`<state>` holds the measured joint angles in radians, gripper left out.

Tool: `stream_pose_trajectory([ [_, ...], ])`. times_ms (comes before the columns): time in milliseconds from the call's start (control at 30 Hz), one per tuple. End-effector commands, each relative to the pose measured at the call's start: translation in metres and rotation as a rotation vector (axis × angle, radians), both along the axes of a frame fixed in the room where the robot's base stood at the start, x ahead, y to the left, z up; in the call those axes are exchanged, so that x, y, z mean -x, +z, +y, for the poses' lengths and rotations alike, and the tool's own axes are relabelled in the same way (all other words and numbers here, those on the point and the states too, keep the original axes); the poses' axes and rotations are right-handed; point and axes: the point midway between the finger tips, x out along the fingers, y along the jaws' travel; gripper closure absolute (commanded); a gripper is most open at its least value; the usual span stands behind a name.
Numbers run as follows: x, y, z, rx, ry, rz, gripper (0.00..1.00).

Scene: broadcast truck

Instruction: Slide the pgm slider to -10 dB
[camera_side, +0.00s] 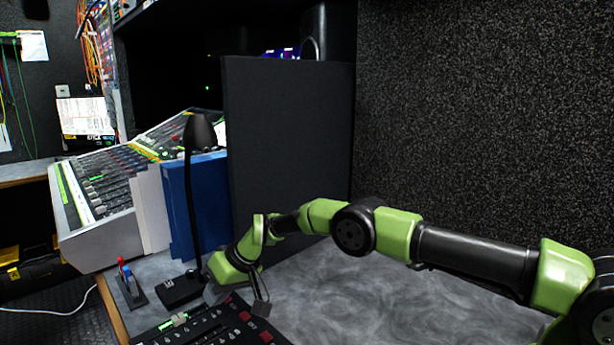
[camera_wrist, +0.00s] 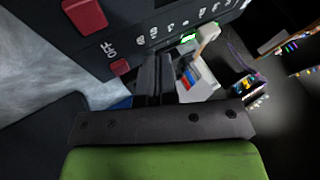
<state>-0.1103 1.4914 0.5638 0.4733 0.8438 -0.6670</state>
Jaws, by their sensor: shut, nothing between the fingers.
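The black control panel (camera_side: 215,328) lies on the desk at the bottom of the side view, with red buttons and small pale markings. It also shows at the top of the wrist view (camera_wrist: 110,22). A pale slider knob (camera_side: 180,319) stands beside a lit green strip on the panel; it appears in the wrist view too (camera_wrist: 208,32). I cannot read the slider's name or its dB setting. My gripper (camera_side: 260,302) is low at the panel's far edge, right of the knob and apart from it. In the wrist view its dark fingers (camera_wrist: 156,62) are together and empty.
A small base with red and blue levers (camera_side: 126,278) is at the desk's left edge. The grey desktop (camera_side: 400,305) to the right is clear.

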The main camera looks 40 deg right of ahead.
Motion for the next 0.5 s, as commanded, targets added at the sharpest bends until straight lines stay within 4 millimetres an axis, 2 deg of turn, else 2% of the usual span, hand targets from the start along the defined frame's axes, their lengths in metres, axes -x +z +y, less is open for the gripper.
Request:
stream_pose_trajectory([
  [267, 0.0, 0.0, -0.055, -0.001, -0.005, -0.002, 1.0],
  [333, 0.002, 0.008, -0.068, -0.002, -0.004, -0.001, 1.0],
  [500, 0.012, 0.027, -0.076, -0.001, -0.001, 0.0, 1.0],
])
